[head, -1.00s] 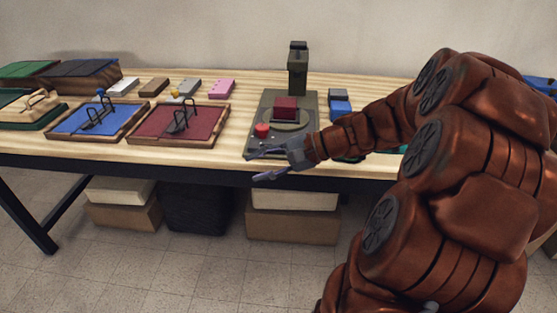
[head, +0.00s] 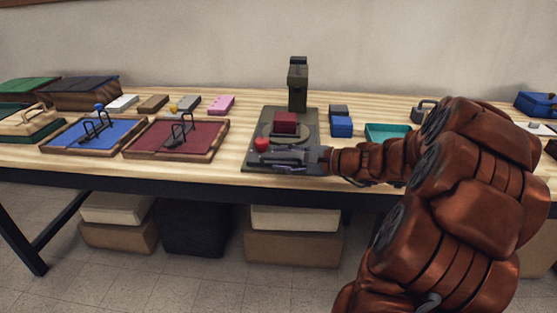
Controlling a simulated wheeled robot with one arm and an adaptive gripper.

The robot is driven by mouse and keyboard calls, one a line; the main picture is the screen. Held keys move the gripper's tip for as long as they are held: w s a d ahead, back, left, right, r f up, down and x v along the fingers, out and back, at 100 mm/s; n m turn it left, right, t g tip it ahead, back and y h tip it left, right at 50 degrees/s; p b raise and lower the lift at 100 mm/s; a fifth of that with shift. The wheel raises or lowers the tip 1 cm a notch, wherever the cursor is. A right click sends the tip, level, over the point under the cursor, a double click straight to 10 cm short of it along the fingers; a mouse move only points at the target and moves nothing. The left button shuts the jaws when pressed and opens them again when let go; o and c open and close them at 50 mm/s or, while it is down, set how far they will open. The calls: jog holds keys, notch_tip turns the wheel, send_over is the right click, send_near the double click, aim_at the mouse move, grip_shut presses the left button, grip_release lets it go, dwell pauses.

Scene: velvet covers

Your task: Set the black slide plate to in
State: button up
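A dark olive-grey press-like device (head: 310,125) stands at the middle of the table, with a flat base and an upright column (head: 298,85) at its back. A round plate shows on the base, with a dark red block (head: 285,122) on it. A red knob (head: 261,144) sits at the base's front left. I cannot tell for sure which part is the black slide plate. My gripper (head: 258,161) reaches in from the right, fingers pointing left, over the base's front edge just below the red knob. It hides that edge, and its finger opening and any contact are unclear.
Blue (head: 75,139) and dark red (head: 165,145) framed trays with wire handles lie to the left. Several small blocks lie behind them. A blue block (head: 341,126), a teal tray (head: 388,131) and a padlock-shaped object (head: 424,111) are to the right. Boxes stand under the table.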

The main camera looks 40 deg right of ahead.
jog(key=shift+x, duration=0.75)
grip_shut()
